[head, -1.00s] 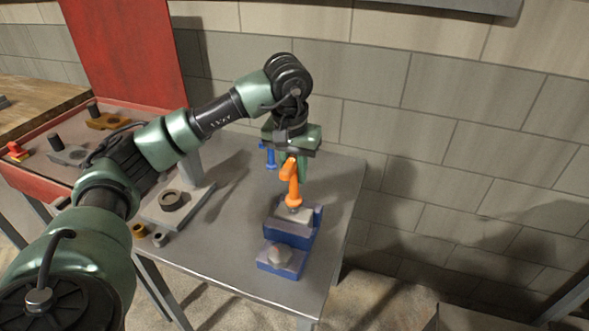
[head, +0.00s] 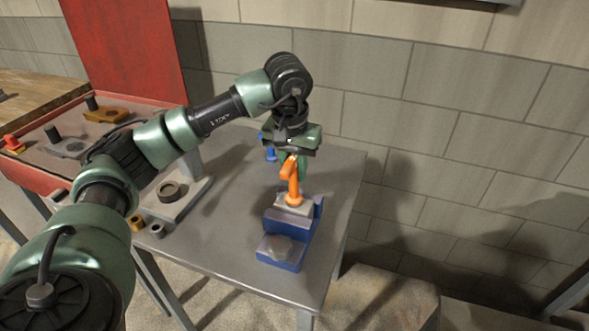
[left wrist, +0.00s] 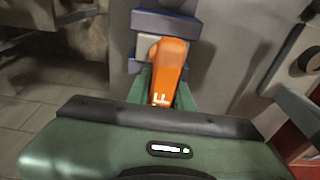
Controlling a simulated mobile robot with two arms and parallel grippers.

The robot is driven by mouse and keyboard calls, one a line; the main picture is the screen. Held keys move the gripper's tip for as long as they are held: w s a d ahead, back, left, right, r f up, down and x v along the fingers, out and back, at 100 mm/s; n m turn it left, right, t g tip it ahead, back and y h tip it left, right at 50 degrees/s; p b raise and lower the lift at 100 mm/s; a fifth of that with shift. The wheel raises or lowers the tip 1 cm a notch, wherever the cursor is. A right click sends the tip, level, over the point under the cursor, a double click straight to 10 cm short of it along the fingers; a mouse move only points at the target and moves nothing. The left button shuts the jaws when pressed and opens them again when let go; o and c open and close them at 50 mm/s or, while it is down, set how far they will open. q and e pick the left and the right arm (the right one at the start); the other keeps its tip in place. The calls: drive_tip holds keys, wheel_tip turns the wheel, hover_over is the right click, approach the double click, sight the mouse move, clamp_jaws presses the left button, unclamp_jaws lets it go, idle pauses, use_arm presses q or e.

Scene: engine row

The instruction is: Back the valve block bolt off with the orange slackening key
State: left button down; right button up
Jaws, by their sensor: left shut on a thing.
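The orange slackening key (head: 293,184) is held upright in my left gripper (head: 292,158), which is shut on its upper part. The key's lower end is at the pale grey top of the blue valve block (head: 284,254), on the table's near right part. The bolt is hidden under the key, so I cannot tell how far the key is seated on it. In the left wrist view the orange key (left wrist: 168,68) stands out from between the green fingers, in front of the grey plate (left wrist: 146,48) and blue block (left wrist: 165,22). My right gripper is out of view.
A grey plate with a dark ring (head: 170,192) and small brass and grey pieces (head: 138,223) lie left. A red-edged tray (head: 40,180) is further left. The grey table (head: 335,215) is bare beside the block.

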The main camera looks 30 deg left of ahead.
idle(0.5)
use_arm(q)
drive_tip(key=n, duration=0.3)
drive_tip(key=shift+s+n+y, duration=0.1)
drive_tip(key=shift+n+y, duration=0.2)
drive_tip(key=n+p, duration=0.1)
drive_tip(key=n, duration=0.3)
drive_tip(key=shift+g, duration=0.4)
drive_tip(key=n, duration=0.3)
drive_tip(key=n+p, duration=0.1)
drive_tip(key=n, duration=0.2)
drive_tip(key=shift+s+r+g+y, duration=0.15)
drive_tip(key=shift+g+y, duration=0.25)
drive_tip(key=n+p, duration=0.1)
drive_tip(key=n, duration=0.2)
drive_tip(key=shift+a+n+g, duration=0.1)
drive_tip(key=shift+n+g, duration=0.2)
